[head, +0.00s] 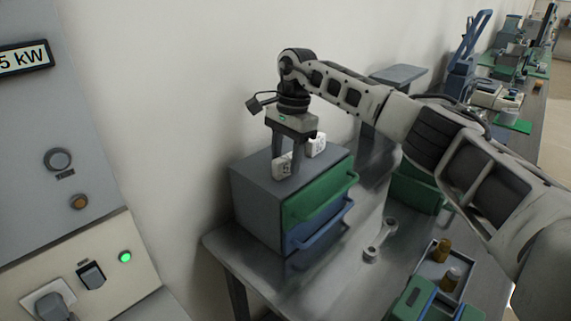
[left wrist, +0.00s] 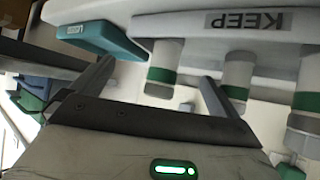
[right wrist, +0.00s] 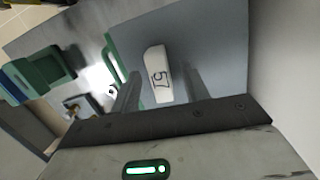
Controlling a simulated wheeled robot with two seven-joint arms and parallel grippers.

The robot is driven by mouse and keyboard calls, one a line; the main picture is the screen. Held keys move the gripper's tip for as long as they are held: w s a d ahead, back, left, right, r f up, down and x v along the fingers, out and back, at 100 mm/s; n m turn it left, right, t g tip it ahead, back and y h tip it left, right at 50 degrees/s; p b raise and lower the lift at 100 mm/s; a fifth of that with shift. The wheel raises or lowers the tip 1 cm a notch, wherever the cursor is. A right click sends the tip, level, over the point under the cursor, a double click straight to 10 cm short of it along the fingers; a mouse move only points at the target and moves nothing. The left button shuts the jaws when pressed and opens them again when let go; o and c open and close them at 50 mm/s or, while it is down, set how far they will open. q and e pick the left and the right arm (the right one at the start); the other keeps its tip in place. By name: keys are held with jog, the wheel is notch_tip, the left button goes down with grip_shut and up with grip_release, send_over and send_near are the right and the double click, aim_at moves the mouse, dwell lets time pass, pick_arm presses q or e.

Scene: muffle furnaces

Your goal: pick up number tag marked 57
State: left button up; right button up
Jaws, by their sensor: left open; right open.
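The number tag marked 57 (right wrist: 157,73) is a white block with dark digits, standing on the grey cabinet top in the right wrist view. My right gripper (right wrist: 160,78) is open, with the tag showing between its fingers; contact cannot be told. In the head view my right gripper (head: 288,162) points down over the cabinet, with a white tag (head: 282,166) at its fingertips. A second white tag (head: 317,144) stands just right of the fingers. The digits on both are too small to read there. My left gripper (left wrist: 157,76) is open and empty in the left wrist view.
The grey cabinet (head: 255,195) has a green drawer (head: 318,197) and a blue drawer (head: 318,230). A wrench-like metal part (head: 380,240) and a tray (head: 425,270) with small brown-topped items are on the bench. White tubes with green bands (left wrist: 163,70) hang near my left gripper.

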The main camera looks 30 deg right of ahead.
jog(key=shift+a+f, duration=0.1)
jog(key=shift+f, duration=0.4)
grip_shut()
